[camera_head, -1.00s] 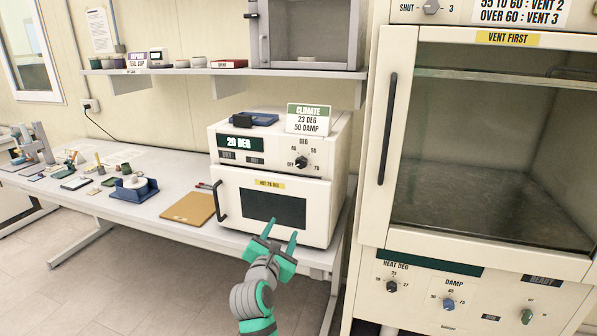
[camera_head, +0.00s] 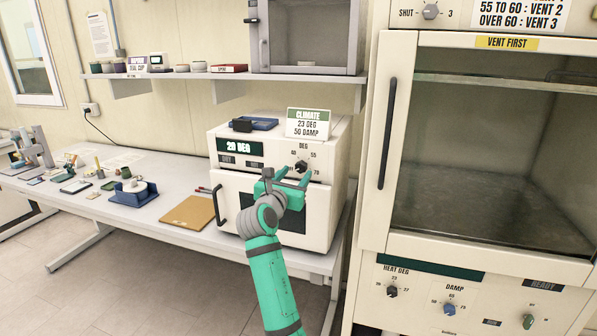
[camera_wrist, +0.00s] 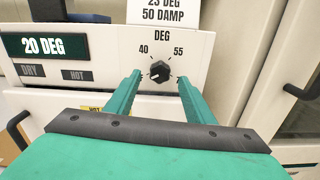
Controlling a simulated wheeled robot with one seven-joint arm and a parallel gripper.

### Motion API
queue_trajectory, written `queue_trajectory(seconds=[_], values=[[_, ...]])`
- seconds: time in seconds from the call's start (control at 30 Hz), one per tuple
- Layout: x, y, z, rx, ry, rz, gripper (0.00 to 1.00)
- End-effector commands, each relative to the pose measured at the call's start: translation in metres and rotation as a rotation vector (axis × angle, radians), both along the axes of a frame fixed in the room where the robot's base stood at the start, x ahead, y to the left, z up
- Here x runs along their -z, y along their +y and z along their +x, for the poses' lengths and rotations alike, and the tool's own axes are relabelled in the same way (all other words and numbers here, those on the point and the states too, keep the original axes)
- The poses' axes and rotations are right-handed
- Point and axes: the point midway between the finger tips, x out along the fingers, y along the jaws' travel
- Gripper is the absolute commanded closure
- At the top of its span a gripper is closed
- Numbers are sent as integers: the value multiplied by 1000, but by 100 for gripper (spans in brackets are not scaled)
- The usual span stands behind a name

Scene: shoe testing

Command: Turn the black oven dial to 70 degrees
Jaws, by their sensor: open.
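The black oven dial (camera_head: 302,166) is on the front panel of the white benchtop oven (camera_head: 330,215). It also shows in the wrist view (camera_wrist: 159,72), below the DEG label, with marks 40 and 55 above it. Its pointer is toward the lower left there. The oven display (camera_head: 240,148) reads 20 DEG. My gripper (camera_head: 292,175) is open in front of the dial. In the wrist view its two teal fingers (camera_wrist: 157,88) stand on either side of the dial, apart from it in the picture. Whether the tips reach the dial's depth is unclear.
A blue tray (camera_head: 254,124) and a CLIMATE sign (camera_head: 308,121) stand on top of the oven. A tall chamber (camera_head: 490,140) with a long handle is close on the right. A brown clipboard (camera_head: 188,212) lies on the bench at left.

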Motion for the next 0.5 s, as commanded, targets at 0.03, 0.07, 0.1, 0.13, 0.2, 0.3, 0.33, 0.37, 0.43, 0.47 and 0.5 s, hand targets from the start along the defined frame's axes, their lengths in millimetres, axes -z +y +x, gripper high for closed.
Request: queue_trajectory(seconds=[0.03,0.07,0.1,0.13,0.2,0.3,0.33,0.37,0.43,0.47,0.5], values=[[0,-3,8,1,1,0,51],[0,-4,12,0,1,0,51],[0,-5,16,0,1,-1,51],[0,-5,20,0,0,-1,51],[0,-8,26,1,0,-1,51],[0,-14,31,3,-1,0,51],[0,-15,32,4,-1,0,51],[0,-15,33,4,-1,0,51],[0,-15,34,4,-1,0,51],[0,-15,34,3,-1,0,51],[0,-14,35,3,-1,0,51]])
